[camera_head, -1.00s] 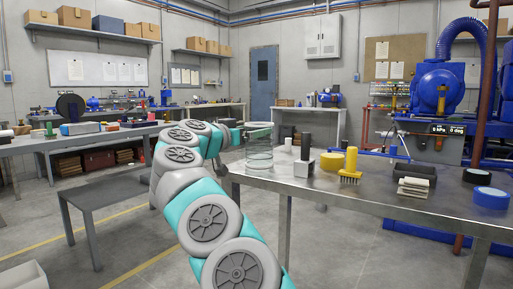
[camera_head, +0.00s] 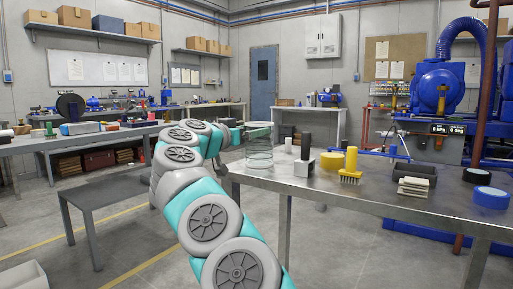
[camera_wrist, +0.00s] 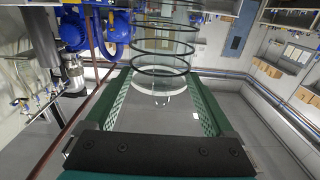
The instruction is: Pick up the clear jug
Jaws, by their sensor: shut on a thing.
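The clear jug (camera_head: 259,150) is a see-through cylinder with dark rings, at the far left corner of the metal table in the head view. I cannot tell whether its base touches the tabletop. In the wrist view the jug (camera_wrist: 165,45) stands between the far ends of two green fingers. My gripper (camera_wrist: 160,82) is shut on the jug.
The metal table (camera_head: 395,218) also holds a dark-handled metal block (camera_head: 304,160), a yellow brush (camera_head: 350,168), yellow tape (camera_head: 331,161), a white stack (camera_head: 414,187), a black tray (camera_head: 414,171) and blue tape (camera_head: 490,197). A lower grey table (camera_head: 105,190) stands left of my arm.

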